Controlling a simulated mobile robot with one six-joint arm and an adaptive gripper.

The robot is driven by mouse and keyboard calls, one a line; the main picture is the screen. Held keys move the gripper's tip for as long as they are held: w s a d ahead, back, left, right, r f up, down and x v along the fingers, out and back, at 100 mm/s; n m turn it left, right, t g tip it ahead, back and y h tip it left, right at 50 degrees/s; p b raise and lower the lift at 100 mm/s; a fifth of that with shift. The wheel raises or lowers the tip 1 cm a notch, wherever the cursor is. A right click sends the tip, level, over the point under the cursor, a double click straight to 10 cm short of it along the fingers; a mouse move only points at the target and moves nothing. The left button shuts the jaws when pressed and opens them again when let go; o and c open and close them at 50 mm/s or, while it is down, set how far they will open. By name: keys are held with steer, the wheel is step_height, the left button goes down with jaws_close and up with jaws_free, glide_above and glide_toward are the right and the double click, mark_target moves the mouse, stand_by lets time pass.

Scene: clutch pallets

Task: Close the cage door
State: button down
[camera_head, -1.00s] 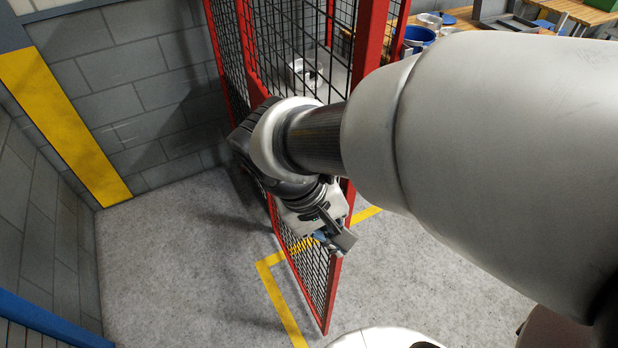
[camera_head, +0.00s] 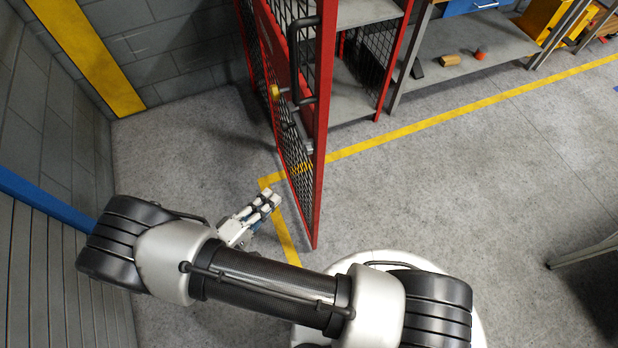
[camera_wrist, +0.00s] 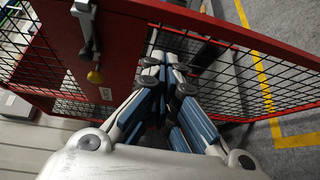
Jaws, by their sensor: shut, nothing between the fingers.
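The cage door (camera_head: 320,150) is a red frame with black wire mesh. It stands open, its free edge reaching toward me over the floor. My gripper (camera_head: 270,198) is shut and empty, left of the door's free edge and low down. In the wrist view my fingertips (camera_wrist: 165,62) point toward the mesh of the door (camera_wrist: 115,45); I cannot tell whether they touch it. The latch area is partly hidden by the frame.
Behind the door are the cage's grey shelves (camera_head: 352,104). A bench (camera_head: 485,42) with small parts stands at the back right. A block wall (camera_head: 165,45) closes the left side.

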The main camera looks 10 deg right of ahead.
step_height(320, 180, down, 4)
steer(key=s+r+n+t+y, duration=0.1)
steer(key=s+n+t+y, duration=0.1)
steer(key=b, duration=0.1)
glide_toward(308, 165)
steer(key=a+x, duration=0.1)
steer(key=x, duration=0.2)
steer(key=shift+w+d+t+b, duration=0.15)
steer(key=shift+w+d+t, duration=0.1)
steer(key=shift+d, duration=0.25)
steer(key=shift+w+d+t+b, duration=0.15)
steer(key=shift+d+t, duration=0.1)
steer(key=shift+d, duration=0.3)
steer(key=shift+s, duration=0.1)
